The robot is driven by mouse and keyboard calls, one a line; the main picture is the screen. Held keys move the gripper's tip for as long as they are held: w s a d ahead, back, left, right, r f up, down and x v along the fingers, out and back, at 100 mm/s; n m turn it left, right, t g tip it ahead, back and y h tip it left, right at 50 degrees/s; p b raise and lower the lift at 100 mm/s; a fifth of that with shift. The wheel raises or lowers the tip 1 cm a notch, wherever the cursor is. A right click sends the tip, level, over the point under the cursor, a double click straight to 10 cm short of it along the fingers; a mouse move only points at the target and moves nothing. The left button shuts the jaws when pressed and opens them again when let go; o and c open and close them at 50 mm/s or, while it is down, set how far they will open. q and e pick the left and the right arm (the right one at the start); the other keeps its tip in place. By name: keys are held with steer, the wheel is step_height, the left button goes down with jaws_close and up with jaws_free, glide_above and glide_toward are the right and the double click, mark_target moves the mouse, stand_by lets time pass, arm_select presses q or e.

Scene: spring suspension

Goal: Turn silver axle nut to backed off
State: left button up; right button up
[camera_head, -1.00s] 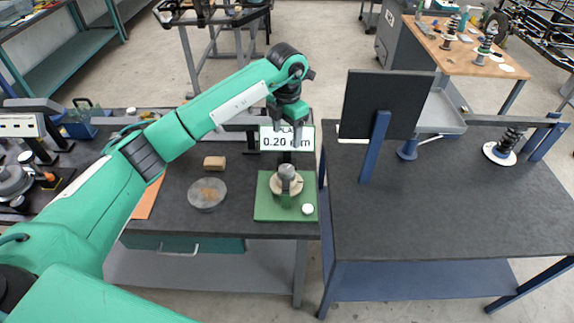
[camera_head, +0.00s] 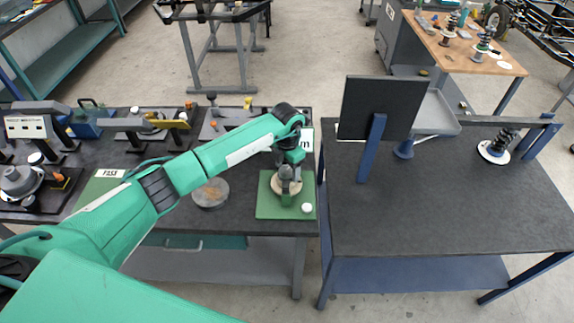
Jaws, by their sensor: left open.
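The silver axle nut (camera_head: 286,174) tops a tan, round hub (camera_head: 277,188) on a green base plate (camera_head: 266,210) on the left workbench. My left gripper (camera_head: 288,167) points down right at the nut, with its fingers at about the height of the nut's top. It is open. Whether the fingers touch the nut cannot be told at this size, and the gripper partly hides it. My right gripper is not in view.
A small white cap (camera_head: 307,207) sits on the plate's front right. A grey round dish (camera_head: 210,193) lies to the left, partly behind my arm. A dark panel (camera_head: 378,107) stands on the right bench (camera_head: 450,210), whose middle is clear.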

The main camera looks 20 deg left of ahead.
arm_select(q)
steer(key=shift+c, duration=0.5)
steer(key=c, duration=0.9)
steer(key=shift+f+n+b, duration=0.1)
steer(key=shift+n+b, duration=0.5)
steer(key=shift+b, duration=0.05)
steer(key=shift+a+n+b, duration=0.1)
steer(key=shift+n+b, duration=0.75)
steer(key=shift+n, duration=0.25)
steer(key=n+b, duration=0.2)
steer(key=n, duration=0.2)
steer(key=shift+n, duration=0.3)
steer(key=shift+b, duration=0.3)
